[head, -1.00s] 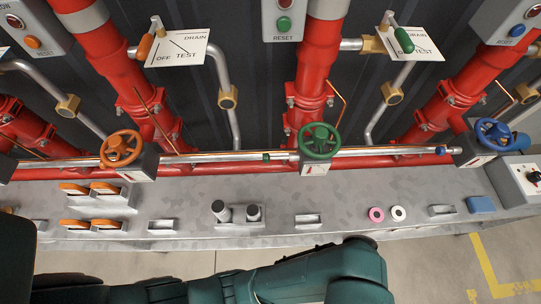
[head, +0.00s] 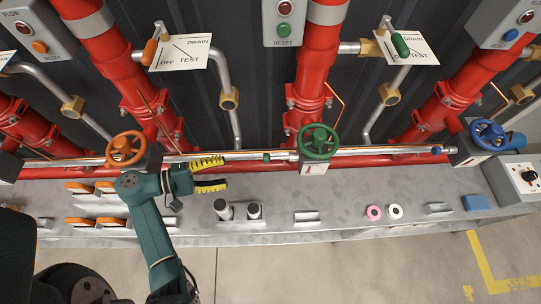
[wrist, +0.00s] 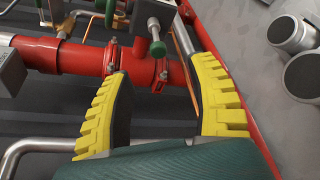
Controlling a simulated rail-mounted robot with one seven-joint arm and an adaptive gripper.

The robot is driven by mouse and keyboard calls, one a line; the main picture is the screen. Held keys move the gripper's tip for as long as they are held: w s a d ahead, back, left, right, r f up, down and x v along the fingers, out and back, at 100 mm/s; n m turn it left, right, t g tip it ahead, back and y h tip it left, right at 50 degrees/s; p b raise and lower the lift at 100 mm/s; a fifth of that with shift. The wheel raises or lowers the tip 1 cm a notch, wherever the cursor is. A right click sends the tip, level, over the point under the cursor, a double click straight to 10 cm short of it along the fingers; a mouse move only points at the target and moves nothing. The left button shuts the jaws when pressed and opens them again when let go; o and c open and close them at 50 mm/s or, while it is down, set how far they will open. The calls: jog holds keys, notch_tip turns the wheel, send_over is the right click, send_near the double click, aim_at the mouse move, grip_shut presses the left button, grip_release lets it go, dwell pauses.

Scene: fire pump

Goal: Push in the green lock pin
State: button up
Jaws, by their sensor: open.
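The green lock pin (head: 267,156) is a small green knob on the silver rail, just left of the green handwheel (head: 318,141). In the wrist view the pin's green end (wrist: 157,48) shows on a metal stem, framed between my fingertips and beyond them. My gripper (head: 224,173) has yellow ribbed fingers spread apart with nothing between them. It points right along the front of the rail, with a gap between its tips and the pin. How far the pin sits in cannot be told.
The orange handwheel (head: 126,148) is close behind my wrist. Red pipes (head: 311,70) rise behind the rail. Two dark-topped cylinders (head: 222,209) stand on the grey bench below my gripper. Orange-handled parts (head: 82,222) lie at left; pink and white rings (head: 374,212) lie at right.

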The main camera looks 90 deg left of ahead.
aim_at(266, 158)
jog(key=shift+n+y, duration=0.4)
jog(key=shift+y, duration=0.3)
jog(key=b+x, duration=0.1)
jog(key=x, duration=0.3)
jog(key=b+x, duration=0.1)
jog(key=x, duration=0.4)
jog(key=a+f+b+x, duration=0.1)
jog(key=x, duration=0.4)
jog(key=shift+s+a, duration=0.1)
jog(key=shift+a, duration=0.1)
